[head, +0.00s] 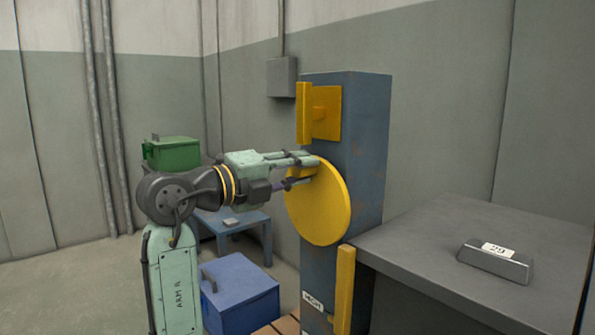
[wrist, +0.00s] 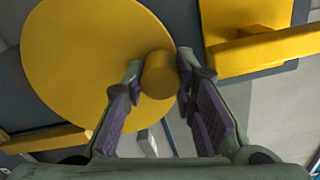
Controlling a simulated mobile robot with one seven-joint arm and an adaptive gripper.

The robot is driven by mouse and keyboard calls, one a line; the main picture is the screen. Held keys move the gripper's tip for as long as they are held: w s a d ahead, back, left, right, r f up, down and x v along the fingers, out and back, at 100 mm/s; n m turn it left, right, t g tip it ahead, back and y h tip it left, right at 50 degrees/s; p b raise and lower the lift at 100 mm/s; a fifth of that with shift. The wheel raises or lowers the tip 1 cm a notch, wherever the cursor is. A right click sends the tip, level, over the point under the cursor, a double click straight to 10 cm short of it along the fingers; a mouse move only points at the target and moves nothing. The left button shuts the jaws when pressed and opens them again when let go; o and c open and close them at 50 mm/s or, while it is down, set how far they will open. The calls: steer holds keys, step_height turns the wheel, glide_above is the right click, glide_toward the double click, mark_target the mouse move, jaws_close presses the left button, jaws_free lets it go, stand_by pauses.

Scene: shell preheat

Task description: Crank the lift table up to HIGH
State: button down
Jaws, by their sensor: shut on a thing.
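The crank is a yellow disc (head: 325,212) on the face of a blue-grey column (head: 363,148). In the wrist view the disc (wrist: 90,65) fills the upper left, and a short yellow knob (wrist: 159,75) stands out near its right edge. My gripper (head: 306,170) reaches the upper part of the disc. In the wrist view its fingers (wrist: 158,80) are shut on the knob, one on each side. A HIGH label (head: 312,301) is low on the column, left of a yellow upright bar (head: 344,290). The head view hides the knob behind my gripper.
A yellow plate with an upright handle (head: 304,113) is above the disc. A grey bench (head: 470,245) at right carries a metal ingot marked 29 (head: 496,262). A blue box (head: 240,293), a small blue table (head: 236,222) and a green box (head: 172,153) are at left.

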steer(key=c, duration=1.3)
jaws_free()
steer(key=shift+s, duration=0.1)
steer(key=v, duration=1.2)
